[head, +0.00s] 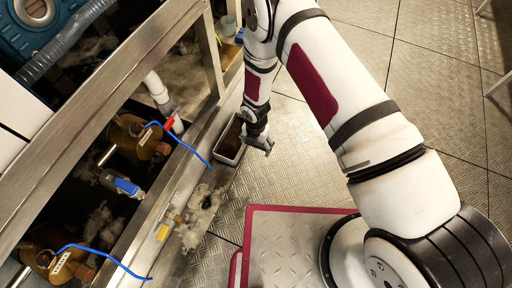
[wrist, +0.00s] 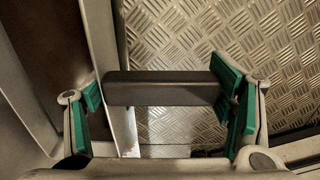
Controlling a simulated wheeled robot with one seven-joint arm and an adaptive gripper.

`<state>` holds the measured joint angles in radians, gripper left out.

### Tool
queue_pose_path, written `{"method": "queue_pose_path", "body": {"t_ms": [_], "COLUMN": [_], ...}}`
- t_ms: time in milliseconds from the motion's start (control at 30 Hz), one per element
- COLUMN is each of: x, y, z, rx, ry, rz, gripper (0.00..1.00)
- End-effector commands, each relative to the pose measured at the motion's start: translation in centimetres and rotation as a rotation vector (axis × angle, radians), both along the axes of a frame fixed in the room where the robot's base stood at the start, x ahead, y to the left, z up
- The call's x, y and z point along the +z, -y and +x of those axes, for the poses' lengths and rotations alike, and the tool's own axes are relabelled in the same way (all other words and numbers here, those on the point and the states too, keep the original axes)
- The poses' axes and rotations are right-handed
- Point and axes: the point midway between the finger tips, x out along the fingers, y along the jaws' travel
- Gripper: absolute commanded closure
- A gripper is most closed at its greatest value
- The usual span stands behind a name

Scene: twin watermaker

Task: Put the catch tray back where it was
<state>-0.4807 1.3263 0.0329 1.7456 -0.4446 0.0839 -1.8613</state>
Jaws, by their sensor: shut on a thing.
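The catch tray (head: 230,141) is a narrow grey-rimmed tray with a dark inside. In the head view it is on the metal floor beside the frame's lower rail, near the top middle. My gripper (head: 262,143) is at its right side. In the wrist view a dark bar (wrist: 160,88) spans between the green pads of my gripper (wrist: 160,98), which is shut on it. The bar reaches the tray's pale wall (wrist: 104,35) at left and looks like its handle. Part of the tray is outside the wrist view, and its underside is hidden.
A steel frame (head: 115,85) with valves, pipes and blue hoses (head: 190,145) runs along the left. A bucket (head: 228,26) stands behind it. Pale fluffy debris (head: 200,215) lies by the rail. My red-edged base is at the bottom. Patterned floor (head: 430,110) is open at right.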

Motion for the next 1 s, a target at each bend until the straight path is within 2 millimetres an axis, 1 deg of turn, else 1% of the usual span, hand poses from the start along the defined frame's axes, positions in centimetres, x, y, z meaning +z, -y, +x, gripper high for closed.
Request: {"method": "queue_pose_path", "body": {"t_ms": [33, 100, 333, 433, 467, 500, 533, 867, 933, 1000], "x": [-0.89, -1.24, -1.1, -1.35, -1.34, -1.33, -1.32, -1.28, -1.05, -0.38], "y": [-0.05, -0.06, -0.05, -0.03, 0.01, 0.01, 0.01, 0.0, -0.01, -0.03], "z": [0.03, 0.06, 0.09, 0.06, 0.02, 0.02, 0.02, 0.03, 0.06, 0.11], "rx": [0.001, 0.0, 0.0, 0.0, 0.0, 0.0, 0.0, 0.0, -0.001, -0.001], "ry": [0.001, 0.002, 0.002, 0.001, 0.0, 0.0, 0.0, 0.001, 0.001, 0.001], "rz": [0.001, 0.002, 0.002, 0.001, 0.0, 0.0, 0.0, 0.0, 0.001, 0.001], "gripper": [0.76, 0.76, 0.76, 0.76, 0.17, 0.08, 0.04, 0.04, 0.04, 0.04]}}
